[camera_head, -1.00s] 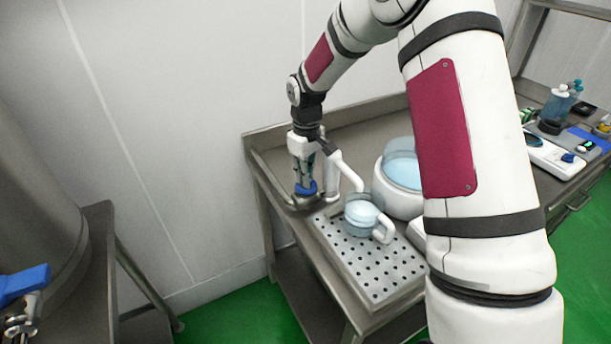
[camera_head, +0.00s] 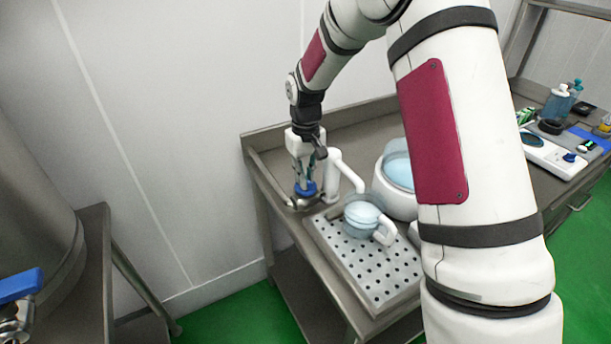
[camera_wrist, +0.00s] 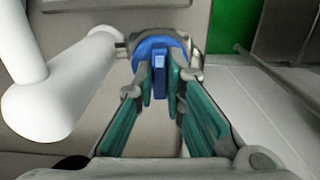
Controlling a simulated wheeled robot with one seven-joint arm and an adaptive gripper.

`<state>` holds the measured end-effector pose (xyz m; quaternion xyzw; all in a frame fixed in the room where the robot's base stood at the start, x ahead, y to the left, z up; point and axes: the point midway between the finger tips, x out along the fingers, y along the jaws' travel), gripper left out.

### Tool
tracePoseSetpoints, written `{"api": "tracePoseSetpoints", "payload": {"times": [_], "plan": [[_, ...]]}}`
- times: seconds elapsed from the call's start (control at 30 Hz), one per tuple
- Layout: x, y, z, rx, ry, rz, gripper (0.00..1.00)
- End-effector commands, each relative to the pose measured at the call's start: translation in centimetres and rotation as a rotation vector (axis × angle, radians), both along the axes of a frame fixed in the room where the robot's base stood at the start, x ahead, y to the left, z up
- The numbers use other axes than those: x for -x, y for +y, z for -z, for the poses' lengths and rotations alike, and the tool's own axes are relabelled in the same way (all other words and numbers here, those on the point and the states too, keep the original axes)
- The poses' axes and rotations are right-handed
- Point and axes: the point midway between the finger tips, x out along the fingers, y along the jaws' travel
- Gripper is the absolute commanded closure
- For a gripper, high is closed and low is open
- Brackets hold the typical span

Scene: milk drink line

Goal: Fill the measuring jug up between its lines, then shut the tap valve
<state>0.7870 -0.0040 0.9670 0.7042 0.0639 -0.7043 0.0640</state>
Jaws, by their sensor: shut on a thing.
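The measuring jug (camera_head: 362,212) is clear with a white handle and stands on the perforated drip tray (camera_head: 378,277), below the end of the white spout (camera_head: 347,172). Pale liquid shows in it; its lines are too small to read. The blue tap valve handle (camera_head: 306,188) is at the foot of the spout, left of the jug. It also shows in the wrist view (camera_wrist: 160,62). My gripper (camera_head: 304,180) points down onto the handle. In the wrist view its green-padded fingers (camera_wrist: 161,85) are shut on the handle's blue fin.
A white vessel with pale blue contents (camera_head: 396,172) stands right of the jug. Bottles (camera_head: 558,103) and a white instrument (camera_head: 553,155) are on the bench at right. Another blue handle (camera_head: 20,284) is at lower left. My arm hides part of the bench.

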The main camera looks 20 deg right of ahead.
Motion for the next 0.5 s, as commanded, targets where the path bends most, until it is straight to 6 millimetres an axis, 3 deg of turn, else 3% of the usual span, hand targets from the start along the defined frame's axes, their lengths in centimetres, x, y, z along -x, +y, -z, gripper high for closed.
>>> {"api": "tracePoseSetpoints", "payload": {"times": [0.13,0.17,0.23,0.5], "plan": [[-0.03,0.0,-0.02,-0.001,-0.001,0.003,1.0],[-0.03,0.0,-0.02,-0.001,-0.001,0.003,0.82],[-0.03,0.0,-0.02,-0.001,-0.001,0.003,0.69],[-0.02,-0.01,-0.03,0.0,-0.001,0.001,0.69]]}}
